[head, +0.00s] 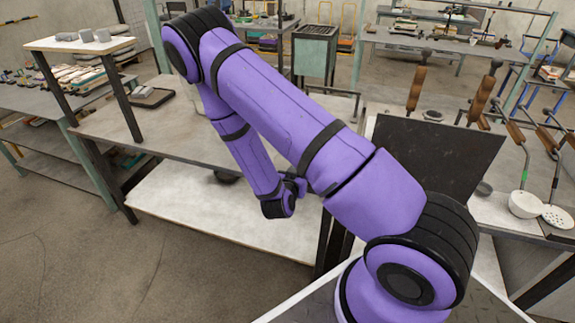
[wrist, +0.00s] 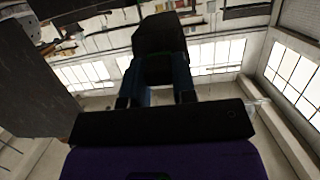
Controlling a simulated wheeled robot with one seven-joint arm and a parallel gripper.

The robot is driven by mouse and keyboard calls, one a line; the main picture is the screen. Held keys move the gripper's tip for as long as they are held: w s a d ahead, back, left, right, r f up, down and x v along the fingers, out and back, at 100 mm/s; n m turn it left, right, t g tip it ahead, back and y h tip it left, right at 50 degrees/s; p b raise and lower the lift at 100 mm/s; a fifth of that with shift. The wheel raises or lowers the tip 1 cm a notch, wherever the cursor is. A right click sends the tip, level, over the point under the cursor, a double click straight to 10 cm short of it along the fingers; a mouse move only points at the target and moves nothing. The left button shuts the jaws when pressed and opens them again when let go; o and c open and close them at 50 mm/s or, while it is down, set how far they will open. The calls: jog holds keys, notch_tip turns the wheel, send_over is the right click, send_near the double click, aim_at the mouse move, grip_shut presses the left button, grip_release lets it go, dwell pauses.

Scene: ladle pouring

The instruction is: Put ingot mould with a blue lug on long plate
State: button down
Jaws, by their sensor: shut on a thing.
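My gripper (wrist: 157,92) shows in the wrist view, shut on a dark block-like thing (wrist: 160,35). The thing is in deep shadow. I cannot make out a blue lug on it, so I cannot confirm that it is the ingot mould. In the head view my purple arm reaches up and folds down over the front of the left workbench, and the gripper's fingers and the held thing are hidden. I cannot pick out the long plate with certainty in either view.
A workbench (head: 110,125) has a dark tray (head: 152,97) and a small raised shelf (head: 75,45) with grey cylinders. A dark upright panel (head: 430,150) stands at right, beside long-handled ladles (head: 524,204). A grey slab (wrist: 35,90) fills the wrist view's left.

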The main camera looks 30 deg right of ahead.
jog(key=w+d, duration=0.1)
jog(key=w, duration=0.6)
jog(key=w+d+f, duration=0.1)
jog(key=w, duration=0.2)
jog(key=shift+w+d, duration=0.15)
jog(key=shift+d, duration=0.2)
notch_tip(320, 180, down, 3)
jog(key=shift+f, duration=0.2)
jog(key=shift+f, duration=0.6)
